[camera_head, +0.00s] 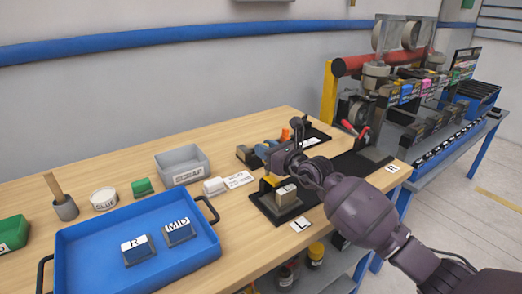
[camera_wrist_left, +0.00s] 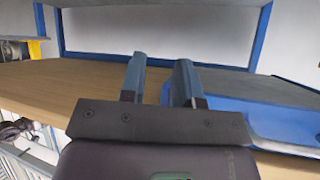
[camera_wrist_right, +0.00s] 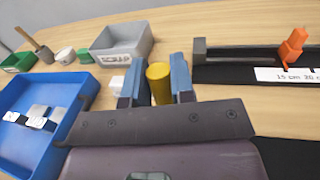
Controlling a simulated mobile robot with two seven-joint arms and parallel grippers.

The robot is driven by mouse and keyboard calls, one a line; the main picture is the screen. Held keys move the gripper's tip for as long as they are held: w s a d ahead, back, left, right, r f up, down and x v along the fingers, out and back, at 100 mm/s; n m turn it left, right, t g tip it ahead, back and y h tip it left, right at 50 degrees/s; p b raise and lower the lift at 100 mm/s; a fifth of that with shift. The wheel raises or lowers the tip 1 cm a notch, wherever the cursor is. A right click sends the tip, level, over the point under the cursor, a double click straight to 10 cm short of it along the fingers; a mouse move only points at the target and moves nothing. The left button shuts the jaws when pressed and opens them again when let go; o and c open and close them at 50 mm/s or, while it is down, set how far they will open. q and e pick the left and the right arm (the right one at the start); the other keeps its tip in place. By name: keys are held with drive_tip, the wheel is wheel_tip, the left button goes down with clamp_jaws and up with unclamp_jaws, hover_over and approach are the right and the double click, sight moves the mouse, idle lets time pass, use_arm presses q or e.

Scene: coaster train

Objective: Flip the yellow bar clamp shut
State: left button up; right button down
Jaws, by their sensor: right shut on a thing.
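The yellow bar clamp (camera_head: 270,182) stands at the left end of a black fixture on the bench. In the right wrist view its rounded yellow part (camera_wrist_right: 160,90) sits upright between my fingers. My right gripper (camera_head: 272,168) is shut on it from above; the wrist partly hides the clamp in the head view. My left gripper (camera_wrist_left: 160,78) is open and empty above the bench near the blue tray; it is outside the head view.
A grey block (camera_head: 286,194) sits in the black fixture beside the clamp. The blue tray (camera_head: 95,240) holds blocks marked R and MID. A grey scrap bin (camera_head: 183,166) and a ruler fixture with an orange piece (camera_wrist_right: 292,46) stand behind. A red-roller machine (camera_head: 380,62) is at right.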

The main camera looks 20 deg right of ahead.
drive_tip(key=shift+s+d+t, duration=0.1)
drive_tip(key=shift+s+t, duration=0.2)
idle(0.4)
drive_tip(key=c, duration=1)
unclamp_jaws()
drive_tip(key=v, duration=1.1)
drive_tip(key=shift+f+p, duration=0.15)
drive_tip(key=shift+p, duration=0.15)
drive_tip(key=shift+y, duration=0.3)
